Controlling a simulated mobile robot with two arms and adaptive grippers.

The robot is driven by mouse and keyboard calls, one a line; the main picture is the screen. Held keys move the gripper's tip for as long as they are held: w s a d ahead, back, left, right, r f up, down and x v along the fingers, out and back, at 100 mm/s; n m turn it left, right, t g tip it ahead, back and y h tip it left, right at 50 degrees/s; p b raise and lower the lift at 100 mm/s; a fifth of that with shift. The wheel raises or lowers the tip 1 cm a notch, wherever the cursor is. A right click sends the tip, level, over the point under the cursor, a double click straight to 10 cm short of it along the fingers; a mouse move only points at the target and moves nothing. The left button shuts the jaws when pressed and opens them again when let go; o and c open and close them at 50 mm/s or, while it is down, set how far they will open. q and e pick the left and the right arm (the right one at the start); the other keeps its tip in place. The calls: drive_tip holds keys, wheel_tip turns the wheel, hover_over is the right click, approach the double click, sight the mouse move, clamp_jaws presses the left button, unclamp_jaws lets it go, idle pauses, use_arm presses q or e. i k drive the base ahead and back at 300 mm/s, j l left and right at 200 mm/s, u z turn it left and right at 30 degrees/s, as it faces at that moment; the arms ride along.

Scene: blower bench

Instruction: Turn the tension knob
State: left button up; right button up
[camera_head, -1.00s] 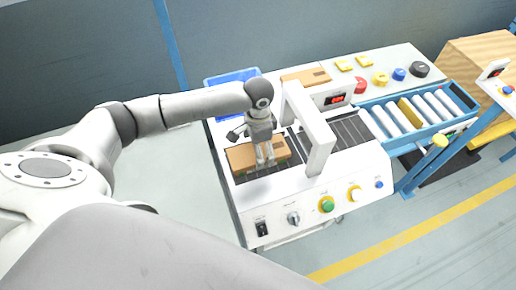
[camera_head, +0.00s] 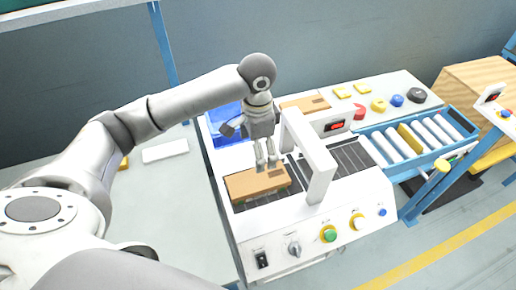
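The labels on the machine's front panel are too small to read. A grey rotary knob (camera_head: 294,246) sits there beside a black switch (camera_head: 262,260); I cannot tell for certain that it is the tension knob. To its right are a green button (camera_head: 329,235) and a white button on a yellow base (camera_head: 357,222). My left gripper (camera_head: 267,165) points down over the belt, behind the front panel and well away from the knob. Its fingers look a little apart with nothing between them, just above and behind a brown box (camera_head: 257,186). My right gripper is not in view.
A white arch (camera_head: 318,170) spans the belt close right of my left gripper. A blue bin (camera_head: 222,122) stands behind it. A roller conveyor (camera_head: 410,135) extends right. Space in front of the panel is clear.

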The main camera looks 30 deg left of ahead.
sight(295, 249)
drive_tip(key=k+l, duration=0.5)
drive_tip(key=k, duration=0.2)
drive_tip(key=k+l, duration=0.5)
drive_tip(key=k, duration=0.15)
